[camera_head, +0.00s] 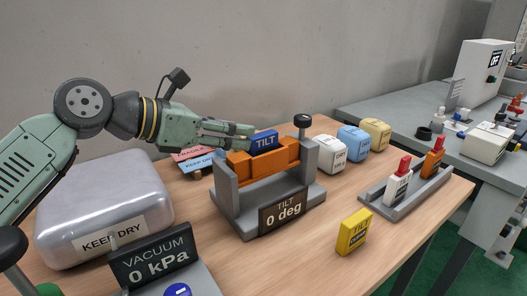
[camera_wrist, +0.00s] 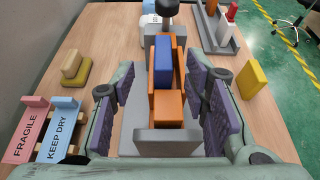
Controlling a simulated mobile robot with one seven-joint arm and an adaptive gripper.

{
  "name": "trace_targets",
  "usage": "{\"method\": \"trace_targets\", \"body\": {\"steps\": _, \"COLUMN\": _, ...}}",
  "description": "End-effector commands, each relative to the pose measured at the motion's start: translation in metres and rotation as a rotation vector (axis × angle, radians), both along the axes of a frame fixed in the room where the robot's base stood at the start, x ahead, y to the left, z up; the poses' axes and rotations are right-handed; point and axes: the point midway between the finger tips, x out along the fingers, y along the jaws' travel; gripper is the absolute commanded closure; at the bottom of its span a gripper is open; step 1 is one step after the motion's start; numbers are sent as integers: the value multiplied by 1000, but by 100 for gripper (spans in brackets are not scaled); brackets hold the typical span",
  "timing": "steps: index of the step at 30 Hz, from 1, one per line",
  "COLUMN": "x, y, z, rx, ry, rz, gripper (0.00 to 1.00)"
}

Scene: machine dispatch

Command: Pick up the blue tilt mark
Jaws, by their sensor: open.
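The blue tilt mark (camera_head: 265,141) is a blue block labelled TILT. It sits in the orange cradle (camera_head: 273,166) of the grey tilt stand, whose sign (camera_head: 284,211) reads TILT 0 deg. In the wrist view the blue tilt mark (camera_wrist: 163,62) lies beyond an orange block, between the orange side walls. My gripper (camera_head: 248,137) is open and empty, reaching in from the left at the stand. In the wrist view its two purple-padded fingers (camera_wrist: 168,100) stand apart on either side of the cradle, with the blue mark ahead between them.
White, blue and yellow canisters (camera_head: 353,143) stand behind right. A grey tray (camera_head: 408,192) holds red-topped white and orange items. A silver case (camera_head: 103,205) and VACUUM sign (camera_head: 155,257) stand left. FRAGILE and KEEP DRY signs (camera_wrist: 64,128) lie left.

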Motion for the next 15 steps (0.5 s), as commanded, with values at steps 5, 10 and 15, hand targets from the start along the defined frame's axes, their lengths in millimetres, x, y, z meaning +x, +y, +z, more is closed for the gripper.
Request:
{"method": "trace_targets", "body": {"steps": 5, "x": 9, "y": -22, "z": -7, "rx": 3, "ry": 2, "rz": -5, "gripper": 58}}
{"method": "trace_targets", "body": {"steps": 10, "x": 20, "y": -39, "z": -16, "rx": 2, "ry": 1, "rz": -2, "gripper": 58}}
{"method": "trace_targets", "body": {"steps": 15, "x": 23, "y": -42, "z": -17, "rx": 0, "ry": 0, "rz": -1, "gripper": 58}}
